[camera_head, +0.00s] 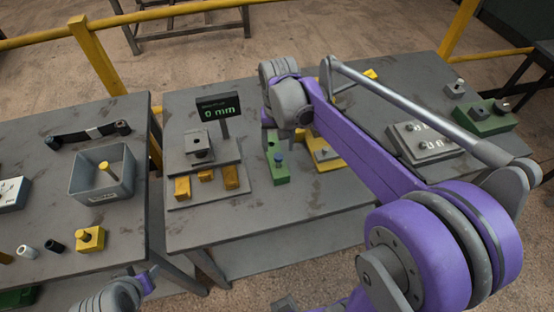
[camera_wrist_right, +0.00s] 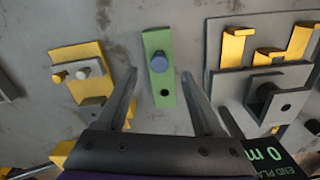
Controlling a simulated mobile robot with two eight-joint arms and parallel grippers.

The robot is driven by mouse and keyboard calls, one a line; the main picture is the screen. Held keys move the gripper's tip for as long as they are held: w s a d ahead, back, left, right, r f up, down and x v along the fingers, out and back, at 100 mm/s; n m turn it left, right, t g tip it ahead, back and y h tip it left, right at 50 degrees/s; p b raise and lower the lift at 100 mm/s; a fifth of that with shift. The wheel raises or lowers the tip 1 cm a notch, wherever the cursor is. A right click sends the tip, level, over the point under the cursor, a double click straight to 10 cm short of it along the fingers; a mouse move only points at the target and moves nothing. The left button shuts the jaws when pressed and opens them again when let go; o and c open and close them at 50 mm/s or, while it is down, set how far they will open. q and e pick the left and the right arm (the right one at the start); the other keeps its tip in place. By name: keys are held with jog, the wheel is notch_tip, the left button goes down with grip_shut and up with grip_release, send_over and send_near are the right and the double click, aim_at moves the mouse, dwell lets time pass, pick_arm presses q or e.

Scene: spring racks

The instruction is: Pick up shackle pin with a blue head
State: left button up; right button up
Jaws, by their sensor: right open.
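The shackle pin with a blue head (camera_head: 279,158) stands in a green block (camera_head: 280,175) on the middle table. In the right wrist view the blue head (camera_wrist_right: 159,63) shows from above, with a dark hole in the green block (camera_wrist_right: 154,41) beside it. My right gripper (camera_wrist_right: 158,76) is open and empty, with its fingers on either side of the green block in that view and apart from the pin head.
A grey fixture (camera_head: 178,158) with yellow blocks and a "0 mm" display (camera_head: 219,108) stands left of the green block. A yellow block with grey pins (camera_wrist_right: 84,60) stands on its other side. A grey bin (camera_head: 103,190) is on the left table. The middle table's front is clear.

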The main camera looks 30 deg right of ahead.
aim_at(279, 155)
notch_tip(279, 155, down, 7)
jog(key=shift+r, duration=0.15)
dwell(0.4)
grip_shut()
